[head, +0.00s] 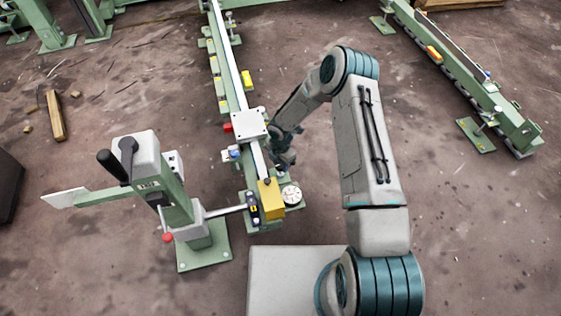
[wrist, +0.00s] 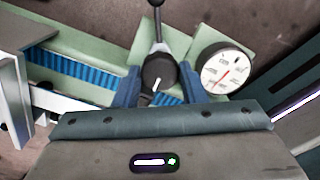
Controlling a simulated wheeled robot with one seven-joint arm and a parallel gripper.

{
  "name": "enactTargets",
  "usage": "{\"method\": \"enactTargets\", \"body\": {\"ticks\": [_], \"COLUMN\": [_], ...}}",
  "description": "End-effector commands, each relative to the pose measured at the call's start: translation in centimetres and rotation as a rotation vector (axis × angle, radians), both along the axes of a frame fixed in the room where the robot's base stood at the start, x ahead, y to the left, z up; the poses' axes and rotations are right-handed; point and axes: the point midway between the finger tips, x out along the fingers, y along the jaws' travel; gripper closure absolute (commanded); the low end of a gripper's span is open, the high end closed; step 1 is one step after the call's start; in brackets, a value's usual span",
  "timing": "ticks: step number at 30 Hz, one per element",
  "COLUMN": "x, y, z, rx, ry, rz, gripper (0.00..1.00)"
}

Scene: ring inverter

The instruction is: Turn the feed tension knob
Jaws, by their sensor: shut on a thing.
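The feed tension knob (wrist: 158,72) is a dark round knob with a white pointer mark, seen in the wrist view on the green rail. My gripper (wrist: 160,90) is shut on it, with a blue finger on each side of the knob. In the head view my gripper (head: 283,160) reaches down beside the rail, and the knob is hidden there. A white round dial gauge (wrist: 224,69) with a red needle stands right of the knob. The dial also shows in the head view (head: 291,195).
A green rail machine (head: 236,90) runs away from me. A yellow block (head: 271,200) sits near its close end, and a white plate (head: 250,125) lies across it. A green stand with a black handle (head: 112,166) is at the left.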

Motion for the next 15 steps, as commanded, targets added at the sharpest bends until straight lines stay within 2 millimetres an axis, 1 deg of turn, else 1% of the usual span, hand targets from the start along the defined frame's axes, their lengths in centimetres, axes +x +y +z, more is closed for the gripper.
{"method": "enactTargets", "body": {"ticks": [6, 15], "x": [0.07, 0.06], "y": [0.14, 0.11], "z": [0.13, 0.09], "rx": [0.004, 0.002], "ry": [-0.002, -0.002], "rz": [0.151, 0.274], "gripper": [0.85, 0.85]}}
